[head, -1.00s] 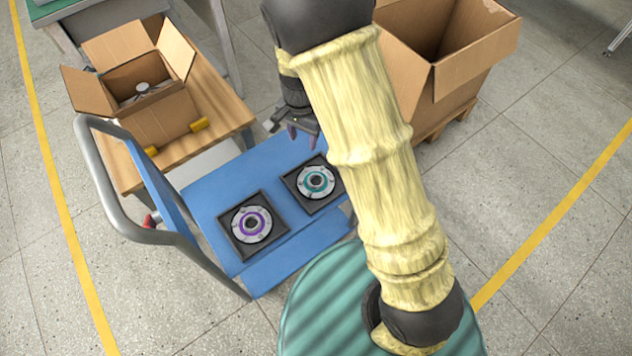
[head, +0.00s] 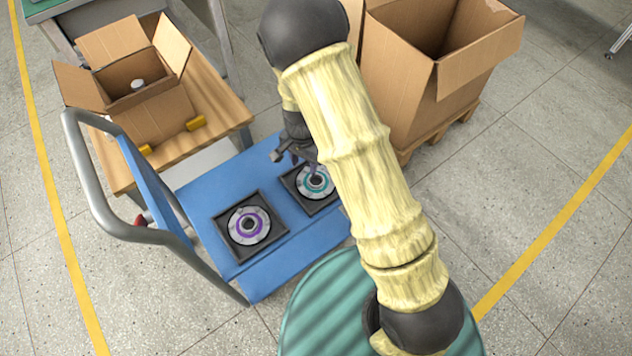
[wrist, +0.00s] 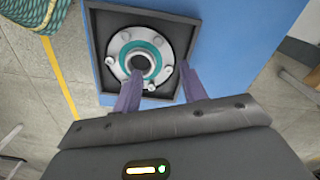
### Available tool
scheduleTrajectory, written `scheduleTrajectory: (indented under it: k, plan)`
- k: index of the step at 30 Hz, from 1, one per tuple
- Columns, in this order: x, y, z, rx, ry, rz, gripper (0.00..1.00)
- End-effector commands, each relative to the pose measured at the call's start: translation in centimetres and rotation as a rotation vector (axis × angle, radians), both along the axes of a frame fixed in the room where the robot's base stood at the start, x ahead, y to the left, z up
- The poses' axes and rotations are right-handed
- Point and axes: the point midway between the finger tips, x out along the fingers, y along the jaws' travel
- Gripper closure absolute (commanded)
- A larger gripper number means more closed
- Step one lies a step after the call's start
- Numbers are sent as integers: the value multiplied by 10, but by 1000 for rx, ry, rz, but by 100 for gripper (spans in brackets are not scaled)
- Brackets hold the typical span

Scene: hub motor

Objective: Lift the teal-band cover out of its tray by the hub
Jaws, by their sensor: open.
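The teal-band cover (head: 316,183) lies in its black tray (head: 309,209) on the blue cart; my arm hides part of its right side in the head view. In the wrist view the cover (wrist: 121,46) shows its teal ring, with the dark-centred hub (wrist: 139,64) in the middle. Its tray (wrist: 184,26) surrounds it. My gripper (head: 296,158) is at the tray's far edge in the head view. In the wrist view my gripper (wrist: 160,88) is open, its purple fingers apart, the left one overlapping the hub's lower edge. Nothing is between the fingers; contact cannot be told.
A purple-band cover (head: 248,225) sits in a second black tray to the left on the blue cart (head: 208,187). The cart's grey handle (head: 80,165) rises at left. An open carton (head: 150,115) stands on a wooden table; a larger carton (head: 400,85) stands right.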

Motion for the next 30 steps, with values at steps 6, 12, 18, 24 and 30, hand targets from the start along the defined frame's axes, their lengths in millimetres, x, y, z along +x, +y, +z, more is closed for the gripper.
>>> scheduleTrajectory:
  k: [6,12,18,24,30]
  plan:
    - [0,0,-3,0,0,0,58]
    - [4,-2,-31,-1,2,-1,58]
    - [5,-2,-51,0,0,-1,58]
    - [5,-1,-51,0,-1,-1,58]
    - [5,-1,-51,-1,-1,0,58]
